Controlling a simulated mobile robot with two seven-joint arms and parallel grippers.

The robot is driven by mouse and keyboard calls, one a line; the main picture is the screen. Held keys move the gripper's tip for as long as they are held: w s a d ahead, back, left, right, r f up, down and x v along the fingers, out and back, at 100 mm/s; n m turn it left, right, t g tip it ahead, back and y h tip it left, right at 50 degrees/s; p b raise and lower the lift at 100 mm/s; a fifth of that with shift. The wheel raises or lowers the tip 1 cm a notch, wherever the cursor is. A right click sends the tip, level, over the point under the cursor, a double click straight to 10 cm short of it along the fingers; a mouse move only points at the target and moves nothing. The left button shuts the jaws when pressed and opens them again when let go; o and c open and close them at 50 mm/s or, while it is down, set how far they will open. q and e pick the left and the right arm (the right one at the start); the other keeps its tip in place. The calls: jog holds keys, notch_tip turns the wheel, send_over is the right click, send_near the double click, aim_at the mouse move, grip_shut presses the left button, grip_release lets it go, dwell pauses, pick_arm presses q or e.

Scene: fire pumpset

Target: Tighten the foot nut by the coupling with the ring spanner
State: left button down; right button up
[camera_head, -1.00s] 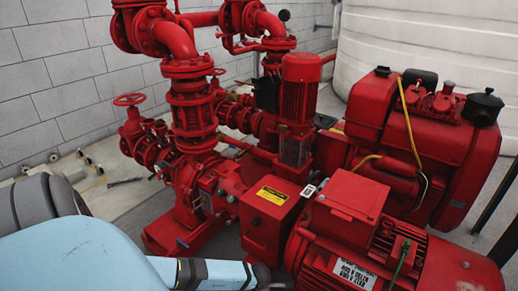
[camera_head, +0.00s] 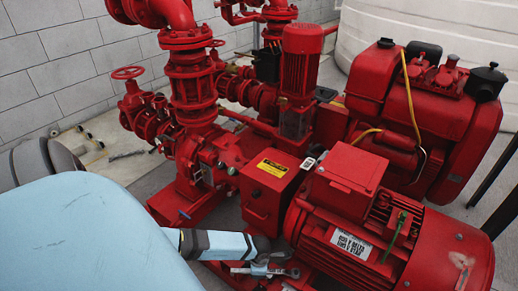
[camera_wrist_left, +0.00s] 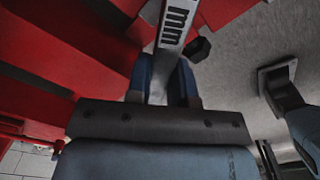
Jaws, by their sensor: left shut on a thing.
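My left gripper (camera_head: 260,260) is low at the front, between the red coupling guard box (camera_head: 270,190) and the red motor (camera_head: 350,240). The spanner also shows in the head view (camera_head: 265,270), lying roughly crosswise near the motor's front end. A dark hexagonal nut (camera_wrist_left: 198,49) shows just right of the shank, apart from it in the picture. The spanner's far end is cut off in the wrist view.
A red pump with pipework (camera_head: 200,160) stands behind, and a red engine (camera_head: 425,130) is at the right. A blue-handled part (camera_head: 184,214) sits by the pump base.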

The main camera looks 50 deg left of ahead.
pick_arm(q)
jog(key=shift+r, duration=0.15)
jog(key=shift+r+p, duration=2.4)
jog(key=shift+r, duration=0.05)
jog(key=shift+f, duration=0.1)
